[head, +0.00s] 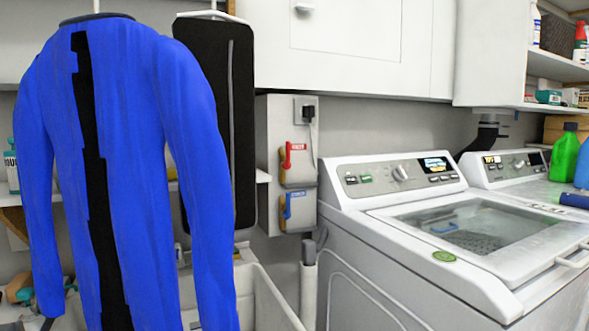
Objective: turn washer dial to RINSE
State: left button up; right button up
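The white washer (400,255) stands right of centre in the head view, its glass lid closed. Its round silver dial (401,172) sits in the middle of the grey control panel (365,180). Green buttons lie left of the dial and a lit display (436,165) lies right of it. The panel's lettering is too small to read, so I cannot tell the dial's setting. Neither of my grippers shows in the head view.
A blue garment (150,130) and a black board-like item (222,110) hang at the left, before a utility sink (265,300). A second machine (500,166) stands at the right. Green (564,152) and blue bottles stand on it. White cabinets (350,45) hang above.

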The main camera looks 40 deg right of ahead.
aim_at(399, 174)
jog(key=k+l+u, duration=0.15)
jog(key=l, duration=0.4)
jog(key=k+l+u, duration=0.2)
jog(key=k+l, duration=0.15)
jog(key=l, duration=0.2)
jog(key=k+l+u, duration=0.15)
jog(key=k+l, duration=0.15)
jog(key=l, duration=0.2)
jog(key=k+l+u, duration=0.15)
jog(key=k+l, duration=0.2)
jog(key=l, duration=0.15)
